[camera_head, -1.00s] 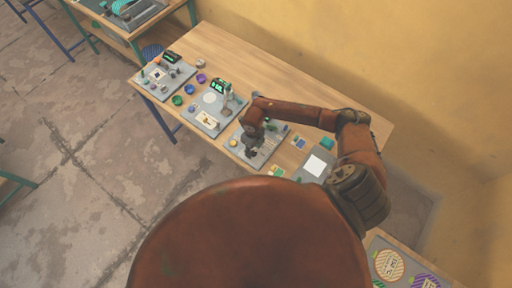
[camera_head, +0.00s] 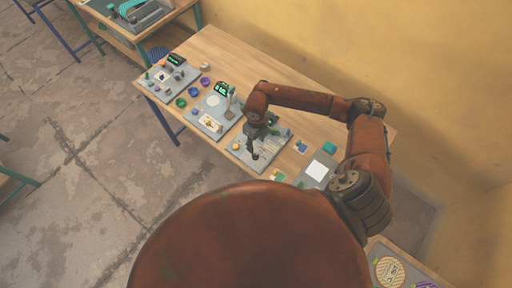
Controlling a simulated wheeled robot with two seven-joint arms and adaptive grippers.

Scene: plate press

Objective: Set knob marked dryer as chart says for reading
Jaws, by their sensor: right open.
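My right gripper (camera_head: 256,148) is open and points down over a grey panel (camera_head: 268,160) in the middle of the table. A dark knob-like part lies under or near its fingertips, too small to tell apart from the fingers. Left of it stands a grey panel (camera_head: 200,121) with a green-lit display (camera_head: 222,89) and a pale round disc. Farther left is another grey panel (camera_head: 160,88) with a dark display (camera_head: 177,60) and several small knobs. The labels and any chart text are too small to read, so I cannot tell which knob is marked dryer. My left gripper is not in view.
The wooden table (camera_head: 285,84) is clear along its back, by the yellow wall. Green (camera_head: 181,102) and purple (camera_head: 205,81) round pieces lie between the left panels. A grey board with a white sheet (camera_head: 316,171) lies at right.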

